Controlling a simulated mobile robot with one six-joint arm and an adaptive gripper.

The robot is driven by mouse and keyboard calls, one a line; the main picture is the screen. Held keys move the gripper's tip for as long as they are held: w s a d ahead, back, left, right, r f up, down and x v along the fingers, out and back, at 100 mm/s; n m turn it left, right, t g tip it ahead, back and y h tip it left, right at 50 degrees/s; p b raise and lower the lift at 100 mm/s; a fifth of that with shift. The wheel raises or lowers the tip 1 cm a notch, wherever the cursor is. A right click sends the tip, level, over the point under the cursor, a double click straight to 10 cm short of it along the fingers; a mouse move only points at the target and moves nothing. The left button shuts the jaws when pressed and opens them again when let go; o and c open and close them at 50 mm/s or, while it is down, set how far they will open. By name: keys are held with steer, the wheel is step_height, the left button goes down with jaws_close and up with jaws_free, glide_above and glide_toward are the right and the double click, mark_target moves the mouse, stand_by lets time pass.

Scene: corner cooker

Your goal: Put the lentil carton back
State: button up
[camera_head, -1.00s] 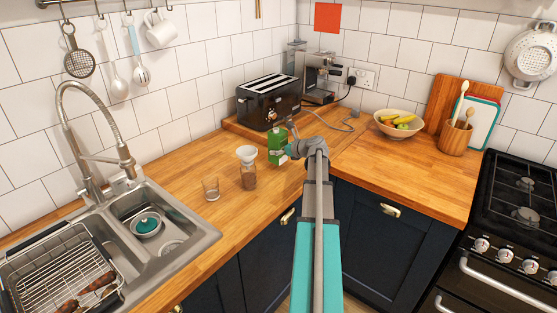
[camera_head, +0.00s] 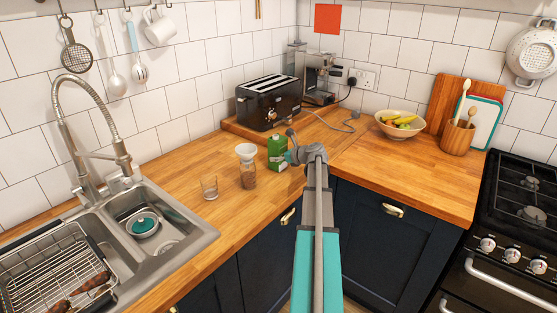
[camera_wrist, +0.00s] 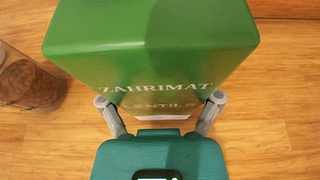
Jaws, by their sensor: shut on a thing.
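The lentil carton (camera_head: 277,152) is a green box that looks upright over the wooden worktop, right of the jar. In the wrist view the carton (camera_wrist: 150,40) fills the upper middle, with "LENTILS" lettering on the side facing me. My gripper (camera_wrist: 160,108) has a finger at each side of that face and is shut on the carton. In the head view my gripper (camera_head: 291,157) meets the carton from the right. I cannot tell whether the carton's base touches the worktop.
A jar (camera_head: 248,177) with dark contents and a white funnel (camera_head: 246,152) on top stands close left of the carton. A drinking glass (camera_head: 209,187) is further left, by the sink (camera_head: 185,237). A toaster (camera_head: 268,103) stands behind. Bare worktop (camera_head: 350,160) lies to the right.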

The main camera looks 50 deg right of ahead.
steer(key=shift+f, duration=0.15)
steer(key=o, duration=1.1)
steer(key=shift+r, duration=0.2)
steer(key=shift+s+r, duration=0.1)
steer(key=shift+s, duration=0.05)
steer(key=p+v, duration=0.4)
steer(key=v, duration=0.5)
steer(key=shift+s+r, duration=0.25)
steer(key=shift+s, duration=0.1)
steer(key=shift+p+v, duration=0.35)
steer(key=shift+v, duration=0.6)
steer(key=shift+f, duration=0.1)
